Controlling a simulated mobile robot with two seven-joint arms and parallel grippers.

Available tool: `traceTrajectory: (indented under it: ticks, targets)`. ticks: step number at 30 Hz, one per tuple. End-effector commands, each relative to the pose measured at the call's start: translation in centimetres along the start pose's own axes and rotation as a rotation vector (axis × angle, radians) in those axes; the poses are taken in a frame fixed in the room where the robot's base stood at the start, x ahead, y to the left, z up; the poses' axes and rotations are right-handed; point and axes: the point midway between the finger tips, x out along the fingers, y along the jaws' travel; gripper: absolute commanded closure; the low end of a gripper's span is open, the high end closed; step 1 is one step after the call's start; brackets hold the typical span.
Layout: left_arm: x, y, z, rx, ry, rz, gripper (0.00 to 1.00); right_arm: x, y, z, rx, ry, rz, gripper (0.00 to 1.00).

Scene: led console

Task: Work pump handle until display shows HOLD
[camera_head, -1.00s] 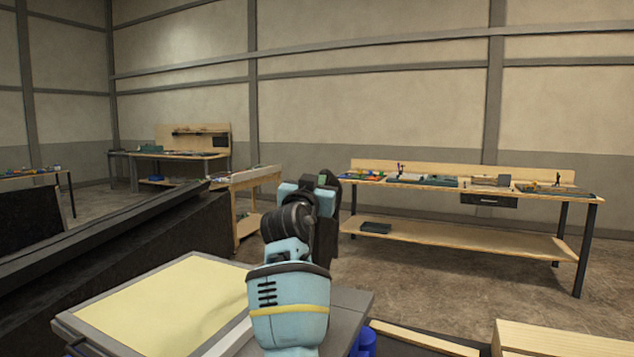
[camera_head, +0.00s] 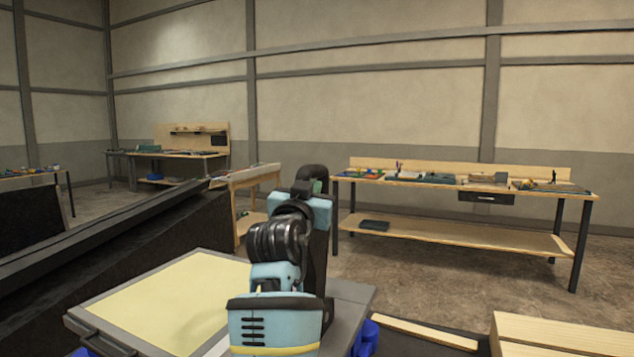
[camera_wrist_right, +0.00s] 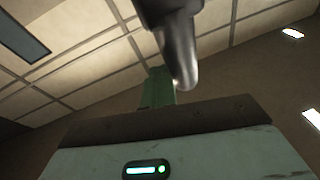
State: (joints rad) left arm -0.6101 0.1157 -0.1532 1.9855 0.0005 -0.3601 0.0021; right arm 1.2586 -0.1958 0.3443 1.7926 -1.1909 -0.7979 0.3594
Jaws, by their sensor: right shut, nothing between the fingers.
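My right gripper (camera_head: 314,182) is at the far end of my pale blue arm in the head view, mostly hidden by the wrist. In the right wrist view, its dark metal finger end (camera_wrist_right: 180,50) hangs from the top, closed and empty. Below it is a scratched pale green housing (camera_wrist_right: 235,155) with a dark top edge. A small indicator (camera_wrist_right: 146,170) on it shows a lit white bar and a green dot; no word is readable. A green upright piece (camera_wrist_right: 157,88) stands behind the edge. I cannot identify the pump handle. My left gripper does not show.
A grey-framed panel with a yellow surface (camera_head: 165,305) lies at the front left. A blue object (camera_head: 366,338) is beside my arm. A long workbench (camera_head: 460,240) with small items stands at the back right. Open floor (camera_head: 420,285) lies before it.

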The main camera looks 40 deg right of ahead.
Motion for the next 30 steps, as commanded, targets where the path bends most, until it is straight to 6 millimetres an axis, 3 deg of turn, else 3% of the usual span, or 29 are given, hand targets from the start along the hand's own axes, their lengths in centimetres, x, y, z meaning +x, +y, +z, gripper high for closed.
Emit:
traceTrajectory:
  ticks: [3, 9, 30]
  targets:
    - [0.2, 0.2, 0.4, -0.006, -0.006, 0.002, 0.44, -1.6, -0.1, 0.2, 0.000, 0.000, -0.003, 1.00]
    - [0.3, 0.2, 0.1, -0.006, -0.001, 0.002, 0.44, -2.8, 0.0, -0.1, 0.003, 0.003, -0.001, 1.00]
    - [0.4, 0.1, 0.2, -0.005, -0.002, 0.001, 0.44, -2.8, 0.0, -0.3, 0.005, 0.007, -0.001, 1.00]
